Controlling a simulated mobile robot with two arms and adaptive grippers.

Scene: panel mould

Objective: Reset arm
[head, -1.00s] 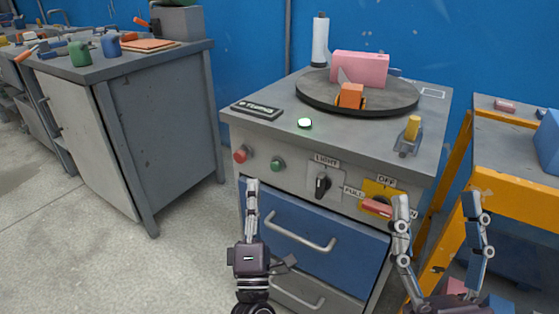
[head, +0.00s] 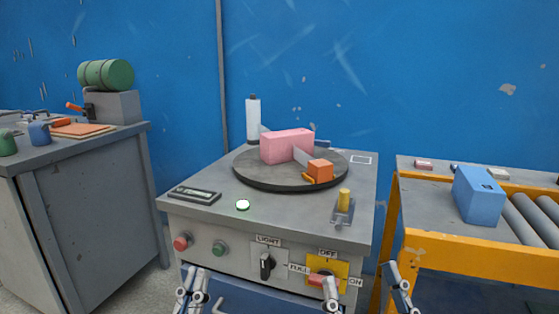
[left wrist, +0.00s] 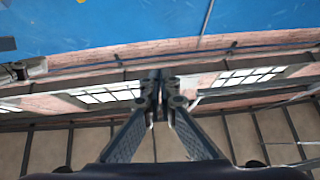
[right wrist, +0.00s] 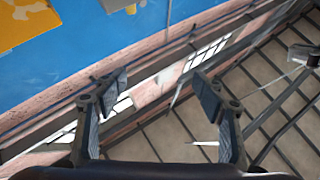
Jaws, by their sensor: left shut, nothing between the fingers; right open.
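My left gripper (head: 191,296) shows at the bottom of the head view, in front of the blue drawer of the grey machine cabinet (head: 205,248). In the left wrist view its fingers (left wrist: 161,88) meet at the tips with nothing between them. My right gripper (head: 365,284) is at the bottom right, in front of the cabinet's right side. In the right wrist view its fingers (right wrist: 156,88) stand wide apart and empty. Neither gripper visibly holds anything. The lower parts of both grippers are cut off by the head view's bottom edge.
On the cabinet a dark turntable (head: 250,182) carries a pink block (head: 286,146) and an orange block (head: 320,171). A yellow lever (head: 344,200) and red-handled switch (head: 318,279) are near the right gripper. A yellow-framed roller table (head: 450,253) stands right, a grey bench (head: 98,210) left.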

